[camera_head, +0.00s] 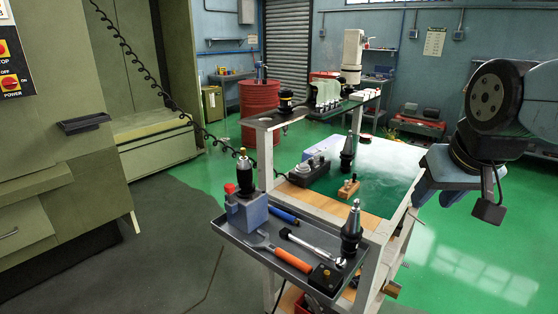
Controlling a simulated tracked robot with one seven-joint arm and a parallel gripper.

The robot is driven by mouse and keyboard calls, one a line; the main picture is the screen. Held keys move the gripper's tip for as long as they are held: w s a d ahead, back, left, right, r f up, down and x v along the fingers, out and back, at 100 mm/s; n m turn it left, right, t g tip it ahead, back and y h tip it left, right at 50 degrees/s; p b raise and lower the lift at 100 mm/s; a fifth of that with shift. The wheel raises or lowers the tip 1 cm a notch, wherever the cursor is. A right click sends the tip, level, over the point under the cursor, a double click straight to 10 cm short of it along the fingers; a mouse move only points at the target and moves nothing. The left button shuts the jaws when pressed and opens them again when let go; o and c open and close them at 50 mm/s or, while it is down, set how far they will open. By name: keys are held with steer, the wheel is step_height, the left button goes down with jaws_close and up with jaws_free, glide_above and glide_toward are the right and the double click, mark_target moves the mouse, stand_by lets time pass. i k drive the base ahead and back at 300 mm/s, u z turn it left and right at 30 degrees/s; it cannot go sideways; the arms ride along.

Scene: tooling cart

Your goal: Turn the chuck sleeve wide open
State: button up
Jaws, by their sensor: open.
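A dark chuck or tool holder (245,172) stands upright on a blue-grey block (247,211) with a red knob (229,188), at the left end of the front tray. A second dark holder with a metallic taper (351,231) stands upright at the tray's right side. A third holder (347,152) stands further back on the cart. I cannot tell which one carries the task's chuck sleeve, or how far any sleeve is turned. My gripper (428,192) is open and empty at the right, apart from the holders. Its far finger is partly hidden.
A green machine (60,150) is at left. Floor right of the cart is clear.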

mark_target(244, 172)
steer(key=z, duration=1.05)
steer(key=i, duration=0.45)
steer(key=u, duration=1.7)
